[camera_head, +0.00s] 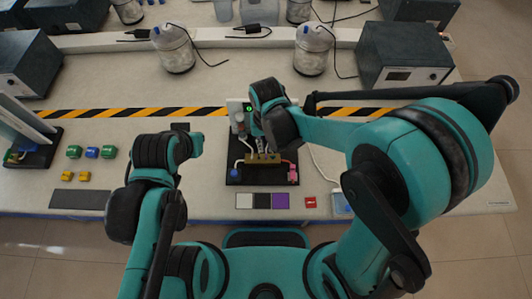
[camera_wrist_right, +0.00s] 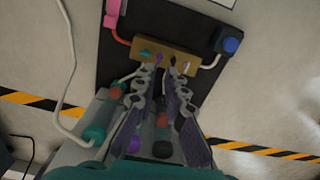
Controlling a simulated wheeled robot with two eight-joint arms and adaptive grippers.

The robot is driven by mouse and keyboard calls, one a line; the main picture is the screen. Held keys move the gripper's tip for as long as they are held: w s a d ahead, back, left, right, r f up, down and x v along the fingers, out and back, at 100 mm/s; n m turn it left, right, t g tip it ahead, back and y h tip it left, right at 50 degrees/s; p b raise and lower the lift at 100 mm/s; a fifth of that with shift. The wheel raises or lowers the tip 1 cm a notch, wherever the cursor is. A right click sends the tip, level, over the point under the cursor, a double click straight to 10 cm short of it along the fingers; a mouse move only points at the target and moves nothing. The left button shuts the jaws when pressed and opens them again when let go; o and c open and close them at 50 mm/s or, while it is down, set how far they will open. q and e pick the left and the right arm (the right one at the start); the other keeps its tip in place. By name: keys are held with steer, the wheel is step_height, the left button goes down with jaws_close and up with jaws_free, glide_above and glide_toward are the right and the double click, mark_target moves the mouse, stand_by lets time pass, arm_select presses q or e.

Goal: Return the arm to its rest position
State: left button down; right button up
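My right arm comes in from the right in the head view. Its gripper (camera_head: 262,146) points down over a black board (camera_head: 262,177) with a brass block (camera_head: 264,159). In the right wrist view the two fingers of this gripper (camera_wrist_right: 166,75) stand apart with nothing held between them. Their tips are close to the brass block (camera_wrist_right: 160,56), with small coloured pieces in it; I cannot tell whether they touch. My left arm is folded at the left in the head view, near the table's front edge.
A white device (camera_head: 238,114) stands behind the board. Blue (camera_head: 234,173) and pink (camera_head: 293,177) connectors lie at its sides. Coloured squares (camera_head: 262,201) lie in front. Green and blue blocks (camera_head: 92,152) are at left. Jars and dark boxes (camera_head: 405,56) stand behind the striped tape.

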steer(key=shift+r, duration=0.3)
steer(key=shift+w+f, duration=0.1)
steer(key=shift+w, duration=0.05)
steer(key=shift+d, duration=0.1)
steer(key=s+d+r+t+b, duration=0.2)
steer(key=d+r+t, duration=0.1)
steer(key=d, duration=0.5)
steer(key=s+d+r+m+t+b, duration=0.1)
steer(key=s+d+r+t+b, duration=0.1)
steer(key=d+r, duration=0.4)
steer(key=s+d+t, duration=0.1)
steer(key=d+t, duration=0.1)
steer(key=d, duration=0.1)
steer(key=shift+s+d, duration=0.15)
steer(key=shift+d, duration=0.15)
